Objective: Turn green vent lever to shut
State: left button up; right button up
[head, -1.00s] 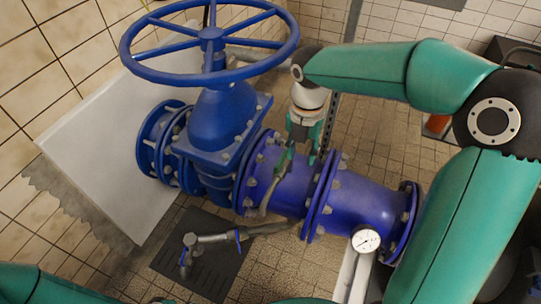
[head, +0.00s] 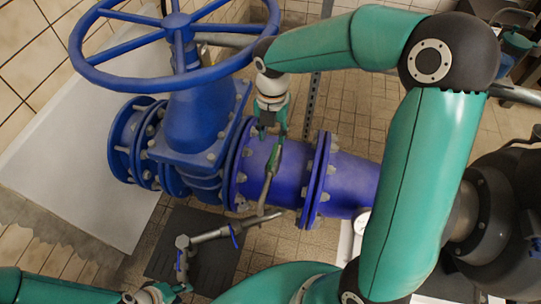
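The green vent lever (head: 273,166) stands roughly upright in front of the blue pipe, its lower end near a thin metal vent pipe (head: 262,218). My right gripper (head: 270,133) is just above the lever's top end, pointing down. Its fingers look apart, with nothing clearly between them. Whether a finger touches the lever cannot be told. My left gripper (head: 178,291) is at the bottom edge, below the vent pipe's bent end. It is partly cut off, and its finger opening is unclear.
A large blue handwheel (head: 110,72) on a blue valve body (head: 192,125) stands left of my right gripper. The flanged blue pipe (head: 345,180) runs right behind my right arm. A small blue-handled tap (head: 234,237) sits on the vent pipe. A dark mat (head: 215,265) lies below.

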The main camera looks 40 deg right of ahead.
aim_at(272, 156)
notch_tip(272, 156, down, 10)
jog(key=shift+f+b, duration=0.15)
jog(key=shift+b, duration=0.45)
jog(key=shift+s, duration=0.1)
grip_shut()
jog(key=shift+a, duration=0.15)
